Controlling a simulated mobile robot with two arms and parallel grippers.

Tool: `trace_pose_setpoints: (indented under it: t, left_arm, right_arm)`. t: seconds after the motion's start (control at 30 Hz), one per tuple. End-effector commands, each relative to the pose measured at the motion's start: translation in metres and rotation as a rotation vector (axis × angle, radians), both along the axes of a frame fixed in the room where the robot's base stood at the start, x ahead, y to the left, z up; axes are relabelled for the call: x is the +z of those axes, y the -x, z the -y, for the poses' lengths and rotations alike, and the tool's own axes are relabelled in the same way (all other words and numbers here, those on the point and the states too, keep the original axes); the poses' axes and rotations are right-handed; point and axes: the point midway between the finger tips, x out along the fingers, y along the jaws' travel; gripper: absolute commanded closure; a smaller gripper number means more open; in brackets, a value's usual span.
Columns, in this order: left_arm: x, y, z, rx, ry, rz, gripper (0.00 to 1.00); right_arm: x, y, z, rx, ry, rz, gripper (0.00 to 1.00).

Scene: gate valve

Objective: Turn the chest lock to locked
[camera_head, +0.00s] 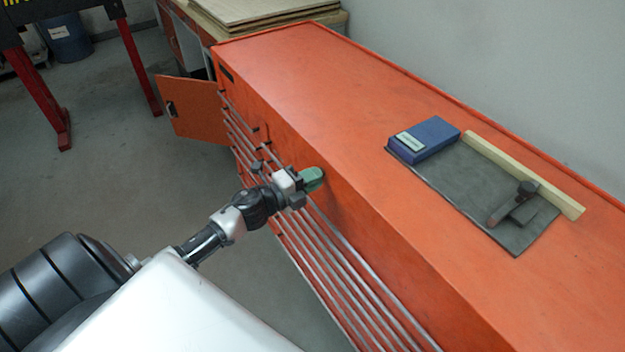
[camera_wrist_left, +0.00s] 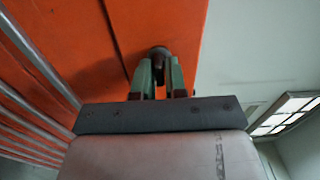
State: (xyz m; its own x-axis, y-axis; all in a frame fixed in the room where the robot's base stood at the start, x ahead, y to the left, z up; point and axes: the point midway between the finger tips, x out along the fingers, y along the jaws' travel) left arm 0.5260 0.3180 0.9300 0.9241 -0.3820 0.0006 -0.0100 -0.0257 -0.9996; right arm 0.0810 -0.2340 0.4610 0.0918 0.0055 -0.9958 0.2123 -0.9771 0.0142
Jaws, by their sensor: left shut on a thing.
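The orange chest (camera_head: 290,82) stretches from the upper middle to the lower right in the head view. My left gripper (camera_head: 312,179) is at the chest's front face, near its top edge. In the left wrist view its two green fingers (camera_wrist_left: 161,78) are shut on a small dark round lock (camera_wrist_left: 159,53) on the orange face. The lock's turn position cannot be told, as the fingers cover most of it. In the head view the lock is hidden behind the gripper. My right gripper is not in view.
Metal drawer rails (camera_head: 330,255) run along the chest's front below the gripper. An orange door (camera_head: 195,108) stands open at the far end. On top lie a grey mat (camera_head: 470,190), a blue box (camera_head: 430,138) and a wooden strip (camera_head: 530,178).

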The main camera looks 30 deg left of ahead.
Motion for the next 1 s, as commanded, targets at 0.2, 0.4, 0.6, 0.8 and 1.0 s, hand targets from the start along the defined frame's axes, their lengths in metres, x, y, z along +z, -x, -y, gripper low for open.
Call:
trace_pose_setpoints:
  t: [0.2,0.4,0.6,0.8,1.0]
  left_arm:
    - [-0.0012,0.0004,0.0005,-0.001,-0.035,0.014,1.00]
    - [-0.0011,0.0006,0.0006,-0.002,-0.041,0.015,1.00]
    - [-0.0013,0.0006,0.0006,-0.002,-0.040,0.015,1.00]
    - [-0.0011,0.0004,0.0004,-0.001,-0.040,0.015,0.66]
    - [-0.0008,0.0003,0.0002,-0.001,-0.039,0.015,0.66]
  right_arm:
    - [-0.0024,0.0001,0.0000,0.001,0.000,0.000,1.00]
    - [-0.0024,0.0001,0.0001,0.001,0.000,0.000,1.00]
    - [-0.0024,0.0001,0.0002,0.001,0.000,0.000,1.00]
    - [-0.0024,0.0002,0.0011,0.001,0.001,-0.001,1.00]
    - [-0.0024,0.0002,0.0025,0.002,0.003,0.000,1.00]
